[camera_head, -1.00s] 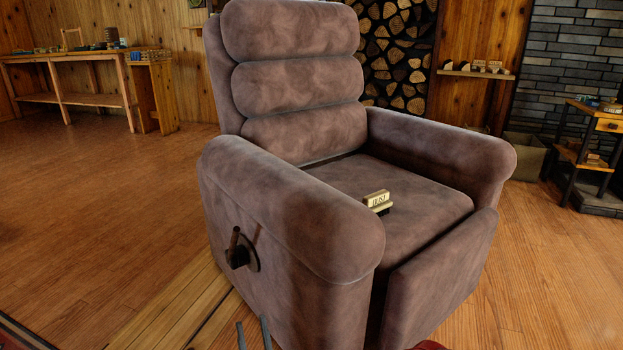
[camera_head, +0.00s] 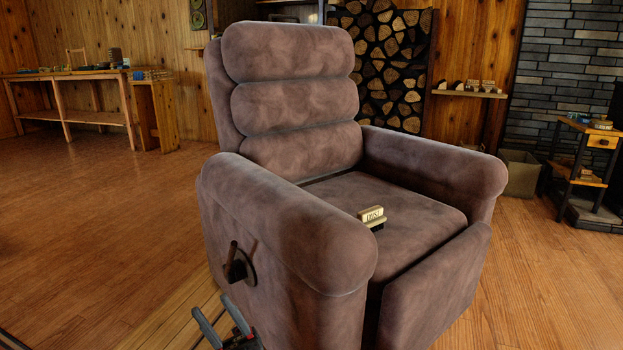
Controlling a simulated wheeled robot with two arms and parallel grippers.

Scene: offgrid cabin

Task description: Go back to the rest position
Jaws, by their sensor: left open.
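My left gripper (camera_head: 222,322) shows at the bottom of the head view, left of centre. Its two grey fingers are apart with nothing between them. It is in front of the lower side of a brown padded armchair (camera_head: 290,215), below the dark side lever (camera_head: 238,264). I cannot tell whether it touches the chair. A small block with a pale lettered label and a dark underside (camera_head: 372,217) rests on the chair's seat. My right gripper is out of view.
The armchair fills the middle. A wooden workbench (camera_head: 75,118) stands at the back left, and a small side table (camera_head: 581,160) at the right. A grey bin (camera_head: 521,176) stands behind the chair's right arm. The wooden floor (camera_head: 90,215) at left is clear.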

